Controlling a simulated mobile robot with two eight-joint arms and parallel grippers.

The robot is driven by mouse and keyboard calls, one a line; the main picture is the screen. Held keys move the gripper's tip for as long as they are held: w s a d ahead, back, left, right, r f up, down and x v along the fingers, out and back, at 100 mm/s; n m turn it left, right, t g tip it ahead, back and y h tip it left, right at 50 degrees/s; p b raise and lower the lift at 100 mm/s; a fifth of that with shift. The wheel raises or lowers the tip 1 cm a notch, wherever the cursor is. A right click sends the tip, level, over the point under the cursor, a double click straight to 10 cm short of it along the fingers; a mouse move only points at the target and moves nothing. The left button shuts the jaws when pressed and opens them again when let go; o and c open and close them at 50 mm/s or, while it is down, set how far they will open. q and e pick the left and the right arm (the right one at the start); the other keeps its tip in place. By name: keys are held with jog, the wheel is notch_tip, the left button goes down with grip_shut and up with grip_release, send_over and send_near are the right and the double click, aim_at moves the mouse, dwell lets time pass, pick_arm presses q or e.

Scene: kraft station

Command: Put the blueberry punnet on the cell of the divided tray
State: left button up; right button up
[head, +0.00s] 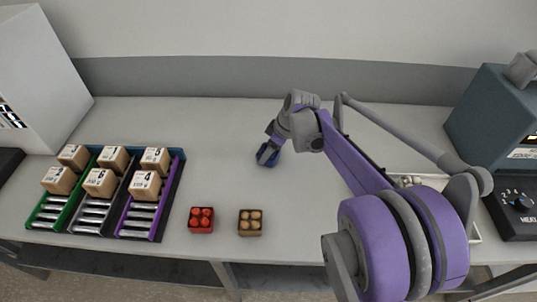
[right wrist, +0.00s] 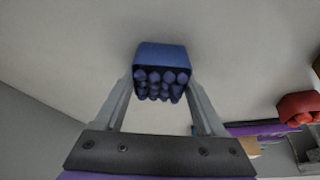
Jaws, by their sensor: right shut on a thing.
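The blueberry punnet (head: 268,157) is a small dark-blue box in the middle of the table. In the right wrist view its blue side and rows of dark-blue berries show (right wrist: 162,56). My right gripper (head: 270,150) is shut on it, with one finger on each side. Whether the punnet touches the table is hard to tell. A white-rimmed tray (head: 475,226) at the right is mostly hidden behind my right arm; pale round things show in it, and its cells cannot be made out. My left gripper is not in view.
A punnet of red items (head: 201,220) and a punnet of tan items (head: 250,223) stand near the front edge. Green, black and purple racks (head: 155,222) hold numbered boxes at left. A dark machine (head: 490,115) stands at right. The table's back middle is clear.

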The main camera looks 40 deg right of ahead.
jog(key=c, duration=0.5)
notch_tip(320, 180, up, 10)
jog(key=shift+r+p, duration=0.1)
jog(key=shift+p, duration=0.35)
jog(key=shift+s, duration=0.1)
